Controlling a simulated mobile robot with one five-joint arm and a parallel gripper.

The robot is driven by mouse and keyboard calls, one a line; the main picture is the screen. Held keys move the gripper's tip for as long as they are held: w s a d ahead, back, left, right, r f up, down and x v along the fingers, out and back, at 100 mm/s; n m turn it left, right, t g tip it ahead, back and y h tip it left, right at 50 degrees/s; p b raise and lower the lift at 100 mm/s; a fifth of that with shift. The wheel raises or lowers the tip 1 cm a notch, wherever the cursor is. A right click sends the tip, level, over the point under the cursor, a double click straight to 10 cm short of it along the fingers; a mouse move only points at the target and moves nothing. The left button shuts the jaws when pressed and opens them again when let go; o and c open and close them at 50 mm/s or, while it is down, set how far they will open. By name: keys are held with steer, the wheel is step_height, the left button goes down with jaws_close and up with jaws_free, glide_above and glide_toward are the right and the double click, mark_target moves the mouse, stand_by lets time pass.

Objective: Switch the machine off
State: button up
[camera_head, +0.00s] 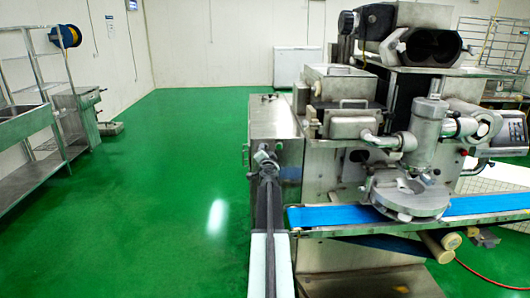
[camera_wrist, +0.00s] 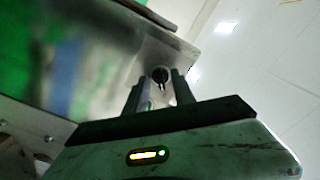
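The encrusting machine (camera_head: 330,140) is a steel body with a blue conveyor belt in front. In the head view my arm reaches forward to its left side, and my gripper (camera_head: 265,160) is at the steel cabinet there. In the wrist view a small round black knob (camera_wrist: 160,74) sits on the steel panel (camera_wrist: 110,55). My gripper (camera_wrist: 158,86) points at it, with one finger on each side. The fingers are apart, and gaps show between them and the knob. The knob is not discernible in the head view.
The blue belt (camera_head: 340,216) runs to the right of my arm. Steel shelves and a sink (camera_head: 25,122) stand at the far left. The green floor (camera_head: 185,180) between them is clear. A red hose (camera_head: 485,278) lies at the lower right.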

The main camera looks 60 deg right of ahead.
steer(key=v, duration=0.7)
steer(key=shift+a, duration=0.25)
steer(key=shift+s, duration=0.15)
